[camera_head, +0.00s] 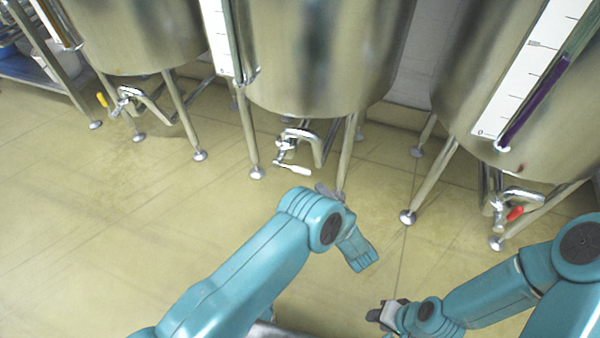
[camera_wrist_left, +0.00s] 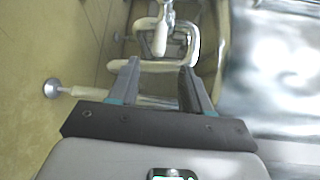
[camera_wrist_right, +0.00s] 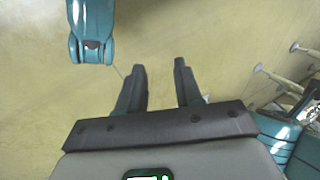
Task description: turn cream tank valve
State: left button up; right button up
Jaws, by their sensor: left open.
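The cream-handled valve (camera_head: 287,142) hangs below the middle steel tank (camera_head: 312,60), with its cream handle (camera_head: 293,169) pointing down and to the right. In the left wrist view the cream handle (camera_wrist_left: 160,40) is beyond the fingertips, in line with the gap between them. My left gripper (camera_wrist_left: 162,68) is open and empty, apart from the handle. In the head view my left arm mostly hides it, and only a grey part (camera_head: 328,190) shows. My right gripper (camera_wrist_right: 160,68) is open and empty over bare floor; it also shows in the head view (camera_head: 378,315).
A left tank (camera_head: 135,35) has a valve with a yellow handle (camera_head: 102,99). A right tank (camera_head: 530,110) has a valve with a red handle (camera_head: 515,213). Metal tank legs (camera_head: 248,130) stand around the middle valve. The tiled floor (camera_head: 130,230) in front is clear.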

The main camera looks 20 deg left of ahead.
aim_at(301, 169)
pick_arm(q)
jog(key=b+x, duration=0.4)
jog(key=x, duration=0.9)
jog(key=shift+f, duration=0.15)
jog(key=shift+w+a+b, duration=0.3)
jog(key=shift+w+a, duration=0.1)
jog(key=shift+a, duration=0.05)
pick_arm(e)
jog(key=shift+t, duration=0.4)
jog(key=w+f, duration=0.1)
jog(key=f, duration=0.2)
jog(key=w+f, duration=0.1)
jog(key=shift+w+d+f, duration=0.25)
jog(key=shift+w+f, duration=0.05)
jog(key=shift+f, duration=0.1)
pick_arm(q)
grip_shut()
